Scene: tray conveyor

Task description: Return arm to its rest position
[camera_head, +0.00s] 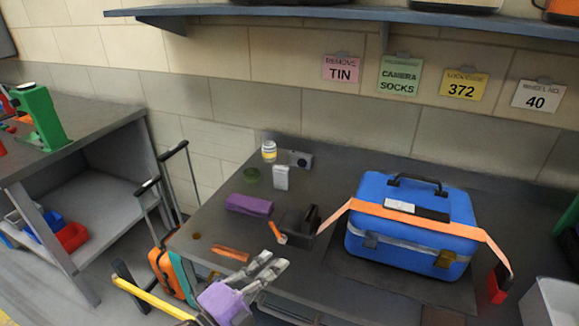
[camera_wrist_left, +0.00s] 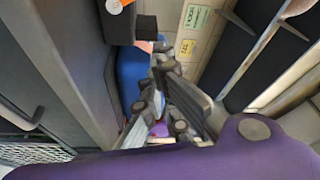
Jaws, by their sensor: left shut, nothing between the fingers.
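My left gripper (camera_head: 274,262) is at the front edge of the dark workbench (camera_head: 190,253), in the lower middle of the head view. Its purple wrist enters from below. Its grey fingers are shut with nothing between them. The fingers also show in the middle of the left wrist view (camera_wrist_left: 160,78). My right gripper is in neither view.
A blue case (camera_head: 385,200) with an orange strap stands on the bench at right. A purple pouch (camera_head: 249,204), a black holder (camera_head: 299,224) and an orange item (camera_head: 230,253) lie near the gripper. An orange suitcase (camera_head: 165,270) stands left of the bench.

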